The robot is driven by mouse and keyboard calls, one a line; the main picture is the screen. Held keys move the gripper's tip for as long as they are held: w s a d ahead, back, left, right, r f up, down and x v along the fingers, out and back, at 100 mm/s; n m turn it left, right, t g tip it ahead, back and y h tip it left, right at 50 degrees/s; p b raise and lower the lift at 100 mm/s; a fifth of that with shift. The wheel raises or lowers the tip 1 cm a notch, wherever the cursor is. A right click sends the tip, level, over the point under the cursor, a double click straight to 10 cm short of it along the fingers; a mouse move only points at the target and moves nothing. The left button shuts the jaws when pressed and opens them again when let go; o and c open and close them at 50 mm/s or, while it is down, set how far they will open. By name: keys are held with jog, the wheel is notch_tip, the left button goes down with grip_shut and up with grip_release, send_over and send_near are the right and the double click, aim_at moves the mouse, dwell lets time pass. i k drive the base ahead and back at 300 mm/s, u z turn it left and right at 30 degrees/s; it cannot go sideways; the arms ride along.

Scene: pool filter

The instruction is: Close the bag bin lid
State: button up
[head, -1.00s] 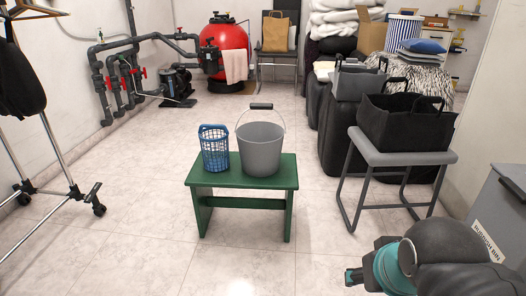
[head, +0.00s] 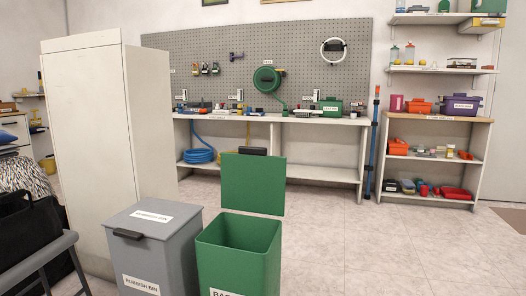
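A green bin (head: 238,262) stands in the lower middle of the head view. Its front label is cut off by the bottom edge, so I cannot read it fully. Its green lid (head: 252,184) is open and stands upright at the back of the bin, with a dark handle (head: 252,151) at the top edge. The bin's opening is uncovered and its inside looks empty as far as I see; the bottom is hidden. My gripper is not in view.
A grey rubbish bin (head: 150,248) with its lid shut stands close on the green bin's left. A tall white cabinet (head: 108,140) is behind it. A workbench (head: 300,122) and shelves (head: 436,158) line the back wall. The floor (head: 400,260) at right is clear.

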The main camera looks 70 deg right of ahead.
aim_at(252, 180)
jog(key=z, duration=2.1)
jog(key=k, duration=1.05)
jog(key=z, duration=1.1)
jog(key=i, duration=1.55)
jog(key=u, duration=0.5)
